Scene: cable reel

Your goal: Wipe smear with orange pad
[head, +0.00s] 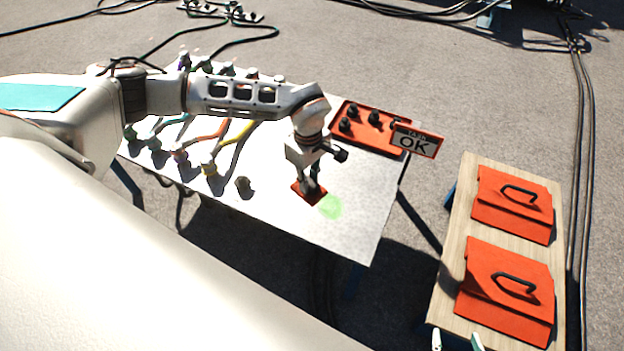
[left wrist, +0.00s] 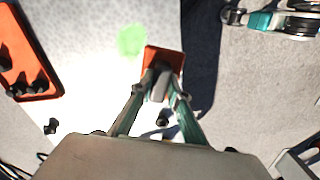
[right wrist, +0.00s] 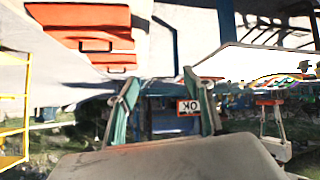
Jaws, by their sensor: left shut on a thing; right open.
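The orange pad (head: 309,193) is on the white table beside the green smear (head: 330,207). My left gripper (head: 312,182) is shut on the pad's dark handle from above. In the left wrist view the pad (left wrist: 170,56) sits between the fingertips (left wrist: 163,92), with the smear (left wrist: 131,40) just to its upper left, a small gap or edge apart. Whether the pad presses on the table I cannot tell. My right gripper (right wrist: 162,100) is open and empty; in the head view only its fingertips (head: 457,341) show at the bottom, near the wooden bench.
An orange tray (head: 368,128) with black knobs and an OK sign (head: 415,141) stand at the table's far right. Coloured cables and connectors (head: 208,140) lie on the left of the table. A wooden bench (head: 455,222) at right bears two orange cases (head: 507,290).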

